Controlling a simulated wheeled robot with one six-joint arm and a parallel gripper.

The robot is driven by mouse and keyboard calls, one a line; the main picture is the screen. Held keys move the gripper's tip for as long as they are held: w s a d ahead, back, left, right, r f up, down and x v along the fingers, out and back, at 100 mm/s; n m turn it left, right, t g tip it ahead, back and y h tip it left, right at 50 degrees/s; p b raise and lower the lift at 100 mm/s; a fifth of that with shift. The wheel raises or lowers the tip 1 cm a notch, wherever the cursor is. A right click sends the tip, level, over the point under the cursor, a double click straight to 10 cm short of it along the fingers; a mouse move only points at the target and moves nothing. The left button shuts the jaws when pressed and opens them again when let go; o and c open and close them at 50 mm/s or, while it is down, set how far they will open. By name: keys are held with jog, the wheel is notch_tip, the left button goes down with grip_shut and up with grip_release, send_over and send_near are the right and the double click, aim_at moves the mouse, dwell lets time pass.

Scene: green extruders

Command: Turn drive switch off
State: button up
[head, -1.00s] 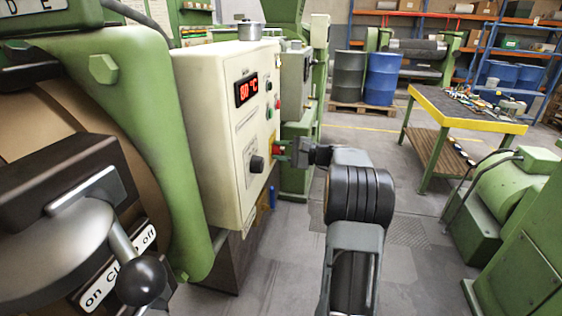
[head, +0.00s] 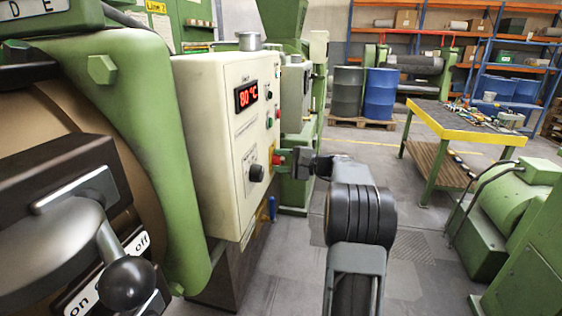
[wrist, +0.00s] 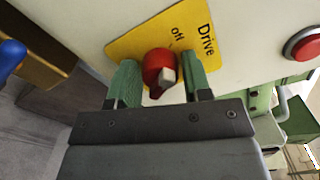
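The drive switch is a red rotary knob (wrist: 158,66) on a yellow plate (wrist: 128,44) marked "Drive" and "off" in the wrist view. The "off" word lies above and slightly right of the knob. A pale-ended grip on the knob faces my gripper. My gripper (wrist: 158,82) has its two green fingers apart, one on each side of the knob. I cannot tell whether either finger touches it. In the head view my gripper (head: 284,163) is at the side of the cream control box (head: 215,140), and the switch is small there.
A red button (wrist: 302,44) is right of the plate. The box has an "80 °C" display (head: 246,96) and a black knob (head: 256,173). A green machine with a black ball lever (head: 130,283) is at left. A yellow-edged table (head: 465,125) stands at right.

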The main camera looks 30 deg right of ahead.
jog(key=shift+o, duration=1.3)
jog(key=v, duration=1.4)
jog(key=shift+w, duration=0.1)
